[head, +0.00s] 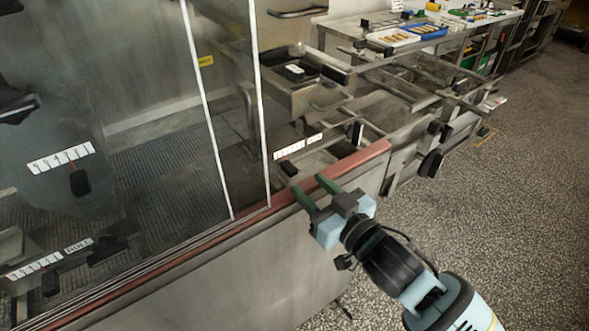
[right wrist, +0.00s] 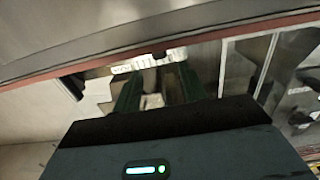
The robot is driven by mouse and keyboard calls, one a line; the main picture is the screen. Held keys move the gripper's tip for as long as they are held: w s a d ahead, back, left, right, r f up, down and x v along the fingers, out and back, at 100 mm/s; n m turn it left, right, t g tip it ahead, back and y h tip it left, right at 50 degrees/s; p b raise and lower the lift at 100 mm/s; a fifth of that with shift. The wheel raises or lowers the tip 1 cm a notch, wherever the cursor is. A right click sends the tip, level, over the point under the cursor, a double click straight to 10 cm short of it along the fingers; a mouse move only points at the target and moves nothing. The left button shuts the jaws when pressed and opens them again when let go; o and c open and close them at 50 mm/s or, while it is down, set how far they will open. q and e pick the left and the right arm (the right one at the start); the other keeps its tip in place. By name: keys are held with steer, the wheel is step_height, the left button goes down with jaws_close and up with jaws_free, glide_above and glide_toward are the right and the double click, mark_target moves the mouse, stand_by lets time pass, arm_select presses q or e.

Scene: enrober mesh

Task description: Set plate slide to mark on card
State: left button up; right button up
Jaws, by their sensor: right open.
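My right gripper (head: 314,190) is open and empty, its two green fingers pointing at the red-brown rail at the machine's front. In the right wrist view the fingers (right wrist: 158,76) stand apart below a white marked strip (right wrist: 150,60). In the head view a white scale strip (head: 298,146) lies just beyond the gripper, with a black knob (head: 291,168) below it. Another numbered strip (head: 60,157) with a red pointer and black knob (head: 80,183) is at left, behind the clear panel. I cannot tell which knob is the plate slide. My left gripper is not in view.
The red-brown rail (head: 352,160) and clear panel (head: 228,120) edge the machine. A lower-left scale (head: 34,266) has a small lettered card (head: 78,245) beside it. Metal frames with black knobs (head: 431,163) stand beyond. The speckled floor (head: 500,190) is open at right.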

mark_target(295, 171)
steer(key=shift+x, duration=3.35)
jaws_close()
